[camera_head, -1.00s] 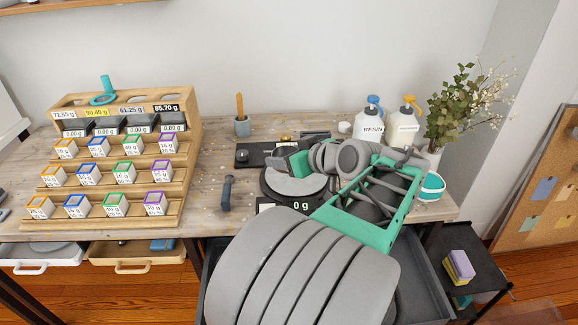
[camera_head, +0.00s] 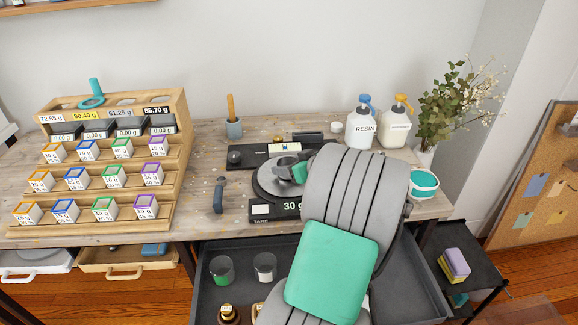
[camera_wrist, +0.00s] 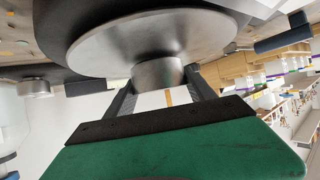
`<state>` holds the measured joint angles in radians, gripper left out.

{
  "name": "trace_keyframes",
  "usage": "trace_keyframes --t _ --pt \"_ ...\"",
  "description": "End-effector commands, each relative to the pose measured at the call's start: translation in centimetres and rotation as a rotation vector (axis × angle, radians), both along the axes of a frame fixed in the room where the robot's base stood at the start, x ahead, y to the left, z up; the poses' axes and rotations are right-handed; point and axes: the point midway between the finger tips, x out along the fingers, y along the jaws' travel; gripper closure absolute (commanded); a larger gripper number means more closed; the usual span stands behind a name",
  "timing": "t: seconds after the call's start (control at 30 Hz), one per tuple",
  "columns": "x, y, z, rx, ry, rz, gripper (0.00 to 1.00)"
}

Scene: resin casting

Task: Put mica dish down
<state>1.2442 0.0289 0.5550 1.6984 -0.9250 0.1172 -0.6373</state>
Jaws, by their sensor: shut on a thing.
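The mica dish (camera_wrist: 158,74) shows in the wrist view as a small round metal cup between my two dark fingers. My gripper (camera_wrist: 161,92) is shut on it. The dish appears to touch the round grey plate (camera_wrist: 90,42) of the black scale. In the head view my gripper (camera_head: 287,170) is low over the scale plate (camera_head: 264,180), and its fingers and my arm hide most of the dish. The scale display (camera_head: 291,207) reads 30 g. The dish's contents cannot be seen.
A black mat (camera_head: 245,157) with small items lies behind the scale. A blue-grey handled tool (camera_head: 219,195) lies to its left. The resin jug (camera_head: 361,130) and another jug (camera_head: 397,128) stand behind right. A rack of labelled boxes (camera_head: 180,110) fills the left. An open drawer (camera_head: 210,250) is below.

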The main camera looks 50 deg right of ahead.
Motion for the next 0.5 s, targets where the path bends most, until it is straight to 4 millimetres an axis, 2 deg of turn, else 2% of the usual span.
trace_keyframes --t 0.13,0.17,0.4,0.5 --pt "-0.01 0.01 -0.51 0.001 0.0 0.0 0.75" --pt "-0.02 0.01 -0.31 0.0 0.0 0.0 0.34" --pt "-0.02 0.02 -0.26 0.001 0.0 0.0 0.15" --pt "-0.02 0.02 -0.26 0.001 0.0 0.0 0.15"
